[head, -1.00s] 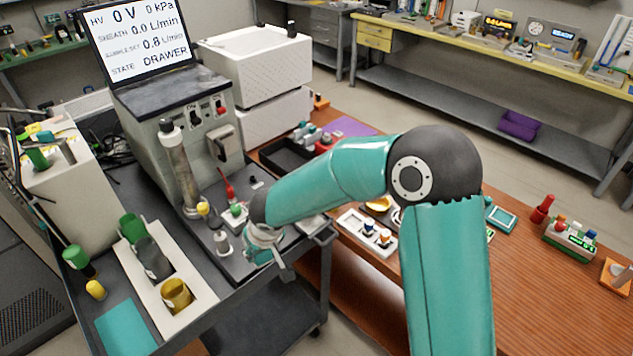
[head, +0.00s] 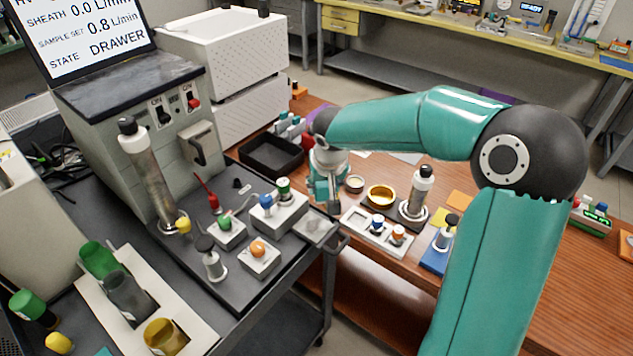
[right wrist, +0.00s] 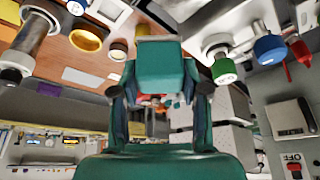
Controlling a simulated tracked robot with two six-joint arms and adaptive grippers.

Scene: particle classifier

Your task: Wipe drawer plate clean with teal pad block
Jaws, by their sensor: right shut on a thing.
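My right gripper (head: 328,202) hangs just beyond the corner of the dark cart top, beside the wooden bench. In the right wrist view the gripper (right wrist: 160,92) is shut on the teal pad block (right wrist: 160,72), held between its two dark fingers. In the head view the block is hard to tell from the teal gripper. A small pale grey plate (head: 314,229), which looks like the drawer plate, lies at the cart's right corner, just below and left of the gripper. I cannot tell any dirt on it. My left gripper is out of view.
Blocks with green and orange caps (head: 259,252) stand left of the plate. A black tray (head: 271,155) lies behind. On the bench are a white holder (head: 362,236), a brass dish (head: 381,195) and a metal cylinder (head: 417,195). The instrument (head: 150,100) stands at the cart's back.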

